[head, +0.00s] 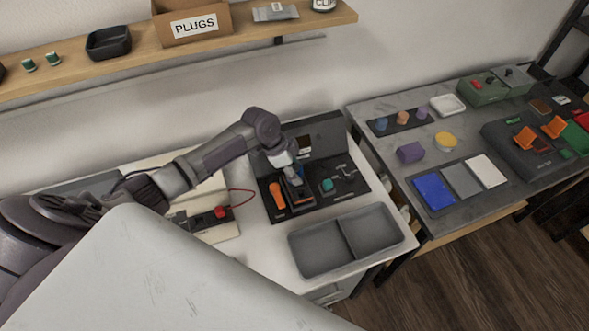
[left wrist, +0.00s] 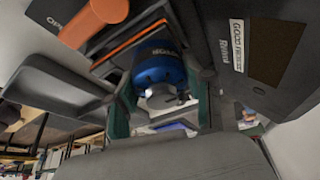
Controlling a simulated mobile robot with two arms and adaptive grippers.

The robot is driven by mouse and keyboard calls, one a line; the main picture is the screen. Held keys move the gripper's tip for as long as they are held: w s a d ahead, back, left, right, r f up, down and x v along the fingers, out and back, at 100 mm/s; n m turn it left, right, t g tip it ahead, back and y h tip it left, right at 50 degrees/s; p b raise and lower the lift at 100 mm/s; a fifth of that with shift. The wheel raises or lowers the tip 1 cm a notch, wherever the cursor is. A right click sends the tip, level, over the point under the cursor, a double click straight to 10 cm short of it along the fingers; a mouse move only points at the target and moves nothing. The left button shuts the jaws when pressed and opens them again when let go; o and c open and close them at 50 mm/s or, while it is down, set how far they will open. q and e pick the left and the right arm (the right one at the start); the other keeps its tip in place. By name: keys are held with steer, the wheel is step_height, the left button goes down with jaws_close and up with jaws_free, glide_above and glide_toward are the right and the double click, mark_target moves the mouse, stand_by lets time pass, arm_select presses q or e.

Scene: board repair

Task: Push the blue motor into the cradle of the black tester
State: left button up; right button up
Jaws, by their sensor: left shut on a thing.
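The black tester (head: 328,132) stands on the white bench, with a raised back panel, an orange handle (head: 276,195) and a teal knob (head: 327,185) on its base. My left gripper (head: 292,180) reaches down over the tester's base, just right of the orange handle. In the left wrist view my left gripper (left wrist: 160,88) is shut on the blue motor (left wrist: 160,66), with a finger on each side. The motor is close beside the tester's dark parts and the orange handle (left wrist: 97,20). The cradle is mostly hidden, so I cannot tell whether the motor is seated. My right gripper is not in view.
An empty grey two-part tray (head: 345,237) lies in front of the tester. A board with a red part (head: 221,212) and a red wire is to the left. A second table (head: 385,150) with colored parts stands right, across a gap. A shelf (head: 130,58) runs above.

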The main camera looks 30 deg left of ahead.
arm_select(q)
steer(key=shift+f, duration=0.5)
stand_by(0.9)
steer(key=shift+f+b, duration=0.35)
steer(key=shift+f, duration=0.15)
stand_by(0.7)
steer(key=o, duration=1.5)
steer(key=shift+o, duration=0.2)
steer(key=shift+r, duration=0.2)
steer(key=shift+r+p, duration=1.35)
steer(key=shift+p, duration=0.2)
